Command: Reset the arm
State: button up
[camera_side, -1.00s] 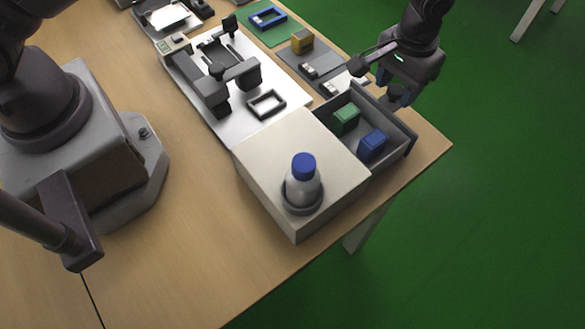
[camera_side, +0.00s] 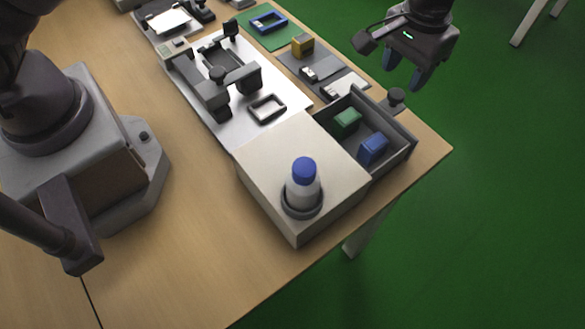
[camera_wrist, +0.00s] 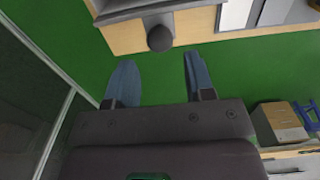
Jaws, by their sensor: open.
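My gripper (camera_side: 403,72) hangs in the air at the upper right of the side view, above the open drawer's far end and past the table edge. Its two blue fingers are apart with nothing between them. In the wrist view my gripper (camera_wrist: 158,82) is also open and empty, over green floor. The dark round drawer knob (camera_side: 396,96) is just below the fingers in the side view, apart from them. The knob (camera_wrist: 160,38) also shows at the top of the wrist view, beyond the fingertips.
The pulled-out drawer (camera_side: 412,135) holds a green block (camera_side: 347,121) and a blue block (camera_side: 373,148). A blue-capped bottle (camera_side: 303,185) stands on the white box (camera_side: 262,160). A grey fixture (camera_side: 215,90), a yellow block (camera_side: 302,44) and a blue frame (camera_side: 268,19) lie farther back.

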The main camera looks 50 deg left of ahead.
jog(key=s, duration=0.1)
jog(key=s+a+f+m, duration=0.1)
jog(key=shift+s+a+f+g, duration=0.2)
jog(key=shift+s+g, duration=0.15)
jog(key=shift+g, duration=0.05)
jog(key=s+a+r+t, duration=0.3)
jog(key=s+a+r, duration=0.7)
jog(key=s, duration=0.3)
jog(key=s+a+r+n+t, duration=0.1)
jog(key=s+a+r+t, duration=0.2)
jog(key=s+a+r, duration=0.8)
jog(key=shift+s+a+r, duration=0.3)
jog(key=shift+s+r, duration=0.75)
jog(key=shift+s, duration=0.15)
